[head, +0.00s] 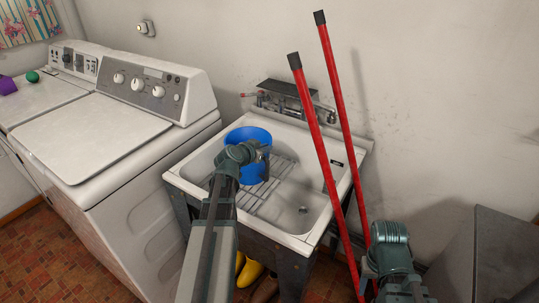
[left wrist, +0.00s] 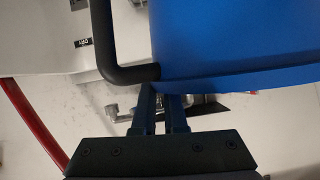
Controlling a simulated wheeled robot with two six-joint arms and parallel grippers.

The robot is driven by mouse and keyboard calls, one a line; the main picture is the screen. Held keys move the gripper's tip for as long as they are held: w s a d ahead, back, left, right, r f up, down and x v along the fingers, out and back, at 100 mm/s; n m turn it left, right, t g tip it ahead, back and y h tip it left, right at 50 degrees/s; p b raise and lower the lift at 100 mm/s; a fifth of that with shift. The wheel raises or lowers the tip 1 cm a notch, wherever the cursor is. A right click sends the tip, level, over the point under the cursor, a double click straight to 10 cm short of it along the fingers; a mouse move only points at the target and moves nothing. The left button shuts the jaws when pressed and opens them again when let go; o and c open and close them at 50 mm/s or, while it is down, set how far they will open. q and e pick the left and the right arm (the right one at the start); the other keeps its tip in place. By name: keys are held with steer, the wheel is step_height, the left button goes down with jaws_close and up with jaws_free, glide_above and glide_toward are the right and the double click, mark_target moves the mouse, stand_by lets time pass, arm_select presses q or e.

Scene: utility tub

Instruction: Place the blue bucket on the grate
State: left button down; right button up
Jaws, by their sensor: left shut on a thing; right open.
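The blue bucket (head: 248,134) is over the left back part of the white tub, above or on the wire grate (head: 250,198). I cannot tell whether its base touches the grate, since my left arm hides part of it. My left gripper (head: 264,158) is at the bucket's near right side, shut on it. In the left wrist view the blue wall (left wrist: 235,40) fills the upper right, and the black handle (left wrist: 128,72) meets the fingertips (left wrist: 163,92). My right gripper (head: 370,272) is low at the right, empty; its fingers are mostly hidden.
Two red-handled tools (head: 318,150) lean at the tub's right side. A faucet (head: 300,98) is on the wall behind the tub (head: 325,222). A white washer (head: 120,130) stands left, a grey bin (head: 490,250) right. Yellow boots (head: 248,270) are under the tub.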

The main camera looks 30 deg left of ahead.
arm_select(q)
steer(key=shift+f, duration=0.6)
steer(key=shift+w, duration=0.1)
steer(key=shift+r, duration=0.15)
arm_select(e)
steer(key=shift+w+d+f, duration=0.15)
steer(key=shift+d+f, duration=0.1)
steer(key=shift+f, duration=0.2)
arm_select(q)
steer(key=c, duration=1)
jaws_free()
steer(key=shift+o, duration=0.2)
arm_select(e)
steer(key=shift+f, duration=0.1)
